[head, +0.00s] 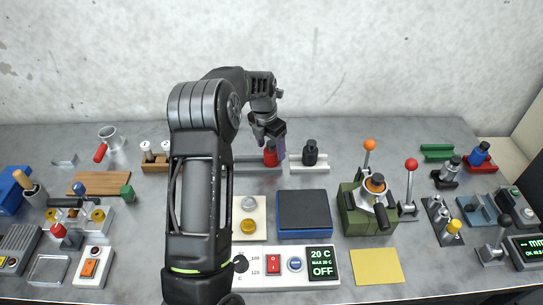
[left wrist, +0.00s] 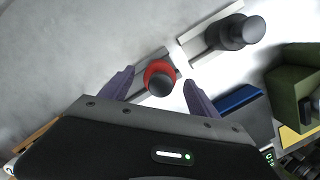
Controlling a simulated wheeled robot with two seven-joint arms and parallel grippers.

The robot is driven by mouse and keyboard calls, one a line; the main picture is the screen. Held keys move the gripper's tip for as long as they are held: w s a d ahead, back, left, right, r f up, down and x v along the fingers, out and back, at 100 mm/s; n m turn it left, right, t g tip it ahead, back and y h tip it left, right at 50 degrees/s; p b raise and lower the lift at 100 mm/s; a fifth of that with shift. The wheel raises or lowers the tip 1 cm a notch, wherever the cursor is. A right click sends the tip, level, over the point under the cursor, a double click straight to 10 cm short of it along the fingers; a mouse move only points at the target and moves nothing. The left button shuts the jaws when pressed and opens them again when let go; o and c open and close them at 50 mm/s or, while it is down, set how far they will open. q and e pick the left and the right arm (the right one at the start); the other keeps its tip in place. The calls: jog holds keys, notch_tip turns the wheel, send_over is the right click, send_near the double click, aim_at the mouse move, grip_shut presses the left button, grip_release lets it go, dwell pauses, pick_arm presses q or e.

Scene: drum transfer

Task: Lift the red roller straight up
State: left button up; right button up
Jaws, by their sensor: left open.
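The red roller (head: 270,154) stands upright on a grey rail holder (head: 246,164) at the back middle of the table. In the left wrist view the red roller (left wrist: 159,74) shows from above with a dark round top. My left gripper (head: 271,134) is over the roller, pointing down. In the left wrist view its two purple fingers (left wrist: 158,88) are apart, one on each side of the roller, with gaps visible between them and it. My right gripper is not in view.
A black roller (head: 310,153) stands on a white rail holder (head: 310,168) just right of the red one. A green block with levers (head: 360,214) is further right. A blue-edged dark pad (head: 304,212) lies in front. My left arm hides part of the table.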

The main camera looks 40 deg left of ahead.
aim_at(273, 154)
pick_arm(q)
jog(key=f+b, duration=0.1)
jog(key=f, duration=0.1)
jog(key=w+f+b, duration=0.1)
jog(key=f, duration=0.1)
jog(key=shift+f, duration=0.2)
jog(key=shift+r, duration=0.1)
grip_shut()
dwell(0.8)
